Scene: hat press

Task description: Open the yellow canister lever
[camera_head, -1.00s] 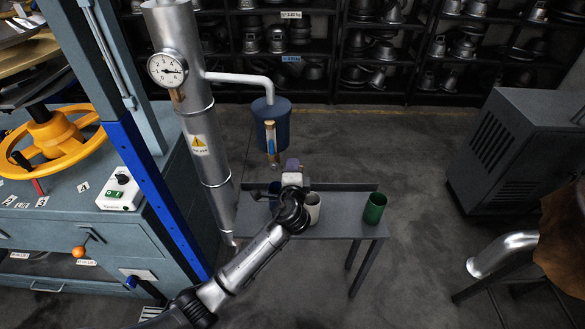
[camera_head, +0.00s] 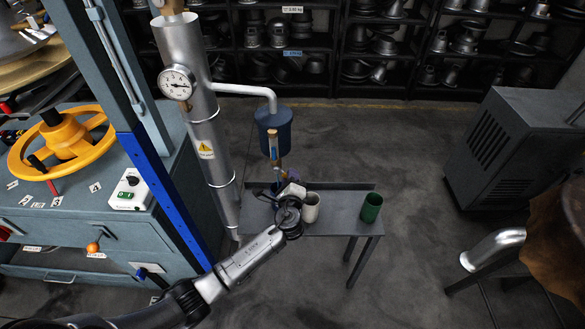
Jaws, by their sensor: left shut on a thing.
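A dark blue canister (camera_head: 273,125) hangs from the end of a bent pipe. A lever with a tan-yellow part (camera_head: 274,146) hangs at its front and points down. My left gripper (camera_head: 283,183) is just below the lever, over the left part of a small grey table (camera_head: 335,227). It is shut on a small purple-blue thing, mostly hidden by the gripper and wrist. I cannot tell whether the gripper touches the lever. My right gripper is not in view.
A white cup (camera_head: 311,208) stands right beside my left wrist, and a green cup (camera_head: 372,207) is further right on the table. A steel column (camera_head: 200,115) with a gauge (camera_head: 177,83) stands left of the canister. A press with a yellow handwheel (camera_head: 63,145) is at left.

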